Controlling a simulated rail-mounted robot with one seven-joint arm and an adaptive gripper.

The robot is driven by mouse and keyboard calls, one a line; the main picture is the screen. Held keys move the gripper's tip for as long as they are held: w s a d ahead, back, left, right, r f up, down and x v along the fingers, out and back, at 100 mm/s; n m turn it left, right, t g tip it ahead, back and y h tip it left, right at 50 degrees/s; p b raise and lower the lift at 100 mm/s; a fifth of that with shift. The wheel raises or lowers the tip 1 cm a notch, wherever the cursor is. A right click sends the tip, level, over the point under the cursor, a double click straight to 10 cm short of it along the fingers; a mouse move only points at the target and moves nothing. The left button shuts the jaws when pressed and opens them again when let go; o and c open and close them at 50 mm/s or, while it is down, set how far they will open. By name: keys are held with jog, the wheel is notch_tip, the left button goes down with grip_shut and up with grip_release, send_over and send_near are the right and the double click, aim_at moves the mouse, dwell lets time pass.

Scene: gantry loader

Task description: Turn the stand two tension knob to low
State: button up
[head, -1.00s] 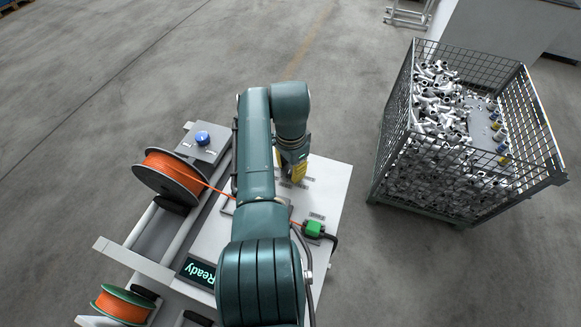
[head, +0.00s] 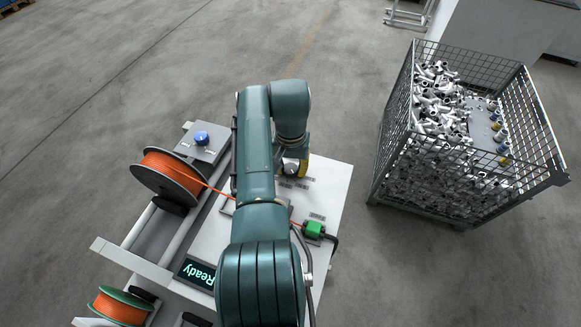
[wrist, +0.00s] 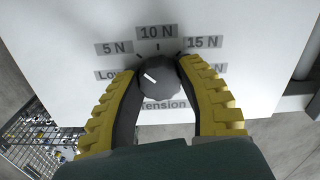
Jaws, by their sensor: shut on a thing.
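The tension knob (wrist: 160,84) is a dark round dial on a white panel, seen in the wrist view. Its white pointer mark points to the upper left, near 5 N on the Low side. The labels around it read Low, 5 N, 10 N and 15 N, with a partly covered one ending in N at right. "Tension" is printed below, partly covered. My gripper (wrist: 160,91) has its yellow-backed fingers shut on the knob, one at each side. In the head view my gripper (head: 291,168) is at the machine's far right part, mostly behind my arm.
An orange spool (head: 165,172) and a blue knob (head: 201,138) are left of my arm. The display (head: 199,272) reads Ready. A wire basket of metal parts (head: 465,190) stands right, across open floor.

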aim_at(291, 168)
jog(key=n, duration=0.4)
jog(key=shift+n, duration=0.3)
jog(key=n, duration=0.4)
jog(key=shift+n, duration=0.3)
jog(key=o, duration=1.2)
jog(key=shift+r, duration=0.1)
notch_tip(291, 168, up, 12)
jog(key=shift+f, duration=0.15)
